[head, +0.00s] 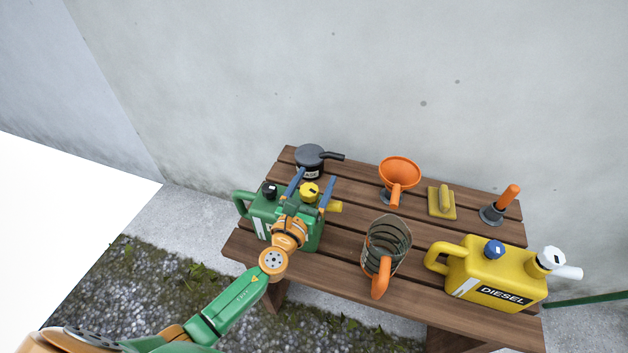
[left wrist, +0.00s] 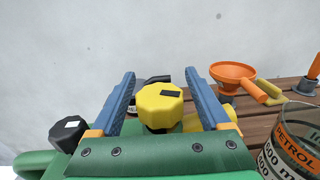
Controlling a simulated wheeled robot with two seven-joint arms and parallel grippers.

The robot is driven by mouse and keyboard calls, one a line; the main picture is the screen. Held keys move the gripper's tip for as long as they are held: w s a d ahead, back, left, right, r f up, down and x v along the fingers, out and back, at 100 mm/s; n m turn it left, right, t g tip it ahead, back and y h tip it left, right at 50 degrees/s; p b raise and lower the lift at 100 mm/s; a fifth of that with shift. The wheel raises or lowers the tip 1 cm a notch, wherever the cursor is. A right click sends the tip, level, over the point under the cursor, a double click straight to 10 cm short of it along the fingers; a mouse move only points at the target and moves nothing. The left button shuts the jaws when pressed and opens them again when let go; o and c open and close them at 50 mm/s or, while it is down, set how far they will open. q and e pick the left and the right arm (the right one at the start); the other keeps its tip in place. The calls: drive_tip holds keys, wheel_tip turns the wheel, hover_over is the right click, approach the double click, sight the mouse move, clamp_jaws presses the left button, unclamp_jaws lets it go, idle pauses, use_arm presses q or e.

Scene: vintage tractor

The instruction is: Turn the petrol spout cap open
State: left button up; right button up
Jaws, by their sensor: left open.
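The green petrol can (head: 259,212) stands at the left end of the wooden table. Its yellow spout cap (head: 309,192) is on the can's top right, over a yellow spout (head: 334,207). A black cap (head: 269,190) sits on the can's top left. My left gripper (head: 311,178) is open above the can, its two blue fingers on either side of the yellow cap. In the left wrist view the yellow cap (left wrist: 159,106) sits between the open fingers, with a gap visible on each side. My right gripper is not in view.
A black oil can (head: 310,157) stands behind the petrol can. An orange funnel (head: 399,171), a clear measuring jug (head: 387,240), a yellow float (head: 441,202), an orange-handled tool (head: 508,196) and a yellow diesel can (head: 480,267) share the slatted table (head: 340,258). A wall rises behind.

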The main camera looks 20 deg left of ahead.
use_arm(q)
clamp_jaws()
drive_tip(key=shift+a+r+n+y, duration=0.1)
drive_tip(key=shift+n+y, duration=0.7)
drive_tip(key=shift+y, duration=0.4)
drive_tip(key=n+y, duration=0.1)
drive_tip(key=y, duration=0.1)
drive_tip(key=n+y, duration=0.1)
drive_tip(key=shift+s+a+f+g+y, duration=0.1)
drive_tip(key=shift+a+f+g+y, duration=0.1)
drive_tip(key=shift+a+g+y, duration=0.15)
drive_tip(key=shift+a+r+n+y+b, duration=0.15)
drive_tip(key=shift+n+y+b, duration=0.15)
drive_tip(key=shift+n+y, duration=0.35)
unclamp_jaws()
